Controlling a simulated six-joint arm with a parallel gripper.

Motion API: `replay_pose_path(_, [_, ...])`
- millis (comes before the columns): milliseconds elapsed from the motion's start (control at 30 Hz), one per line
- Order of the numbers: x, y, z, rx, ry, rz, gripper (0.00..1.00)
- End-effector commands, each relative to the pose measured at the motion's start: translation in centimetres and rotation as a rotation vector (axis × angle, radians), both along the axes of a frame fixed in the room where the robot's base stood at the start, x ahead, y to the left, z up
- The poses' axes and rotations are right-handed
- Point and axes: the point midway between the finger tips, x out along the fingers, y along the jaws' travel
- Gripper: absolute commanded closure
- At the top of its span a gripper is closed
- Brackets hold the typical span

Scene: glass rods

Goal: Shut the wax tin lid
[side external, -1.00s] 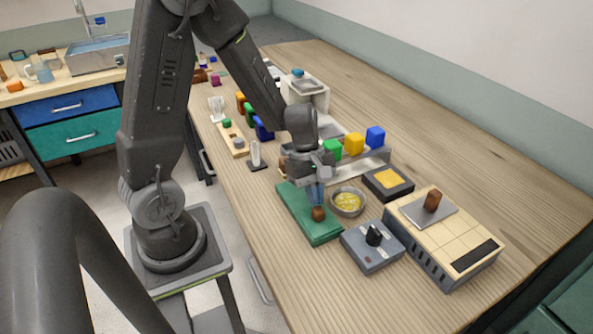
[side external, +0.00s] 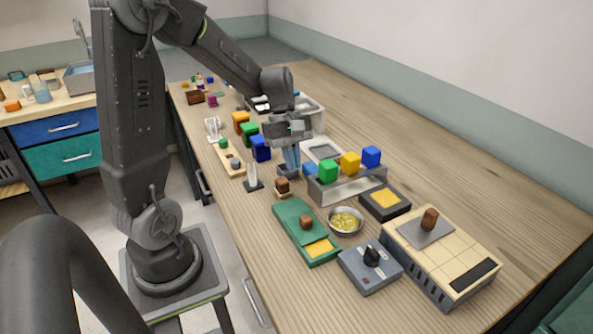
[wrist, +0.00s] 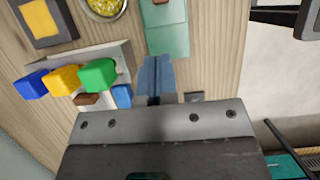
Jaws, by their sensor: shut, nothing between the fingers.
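The green wax tin (side external: 283,205) lies on the bench, and its sliding green lid carries a brown knob (side external: 306,222). Yellow wax (side external: 318,248) shows uncovered at the tin's near end. The lid covers the rest. In the wrist view, part of the green tin (wrist: 166,38) shows at the top, with the knob cut off by the picture's edge. My gripper (side external: 291,168) is shut and empty, beyond the tin's far end and apart from it. Its closed fingertips (wrist: 156,60) show in the wrist view.
A grey rack with green, yellow and blue blocks (side external: 350,162) stands right of my gripper. Free bench lies at the far right.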

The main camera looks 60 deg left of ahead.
Motion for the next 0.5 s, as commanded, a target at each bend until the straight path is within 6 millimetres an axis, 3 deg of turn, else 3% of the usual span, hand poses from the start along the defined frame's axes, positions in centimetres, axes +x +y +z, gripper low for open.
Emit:
replay_pose_path(33, [0.0, 1.6, 0.0, 0.001, 0.001, 0.008, 1.0])
replay_pose_path(167, [-0.2, 3.5, -0.2, -0.002, 0.003, 0.003, 1.0])
replay_pose_path(367, [-0.2, 2.7, -2.0, -0.004, 0.006, -0.003, 1.0])
replay_pose_path(500, [-0.2, 1.7, -4.5, -0.006, 0.008, -0.002, 1.0])
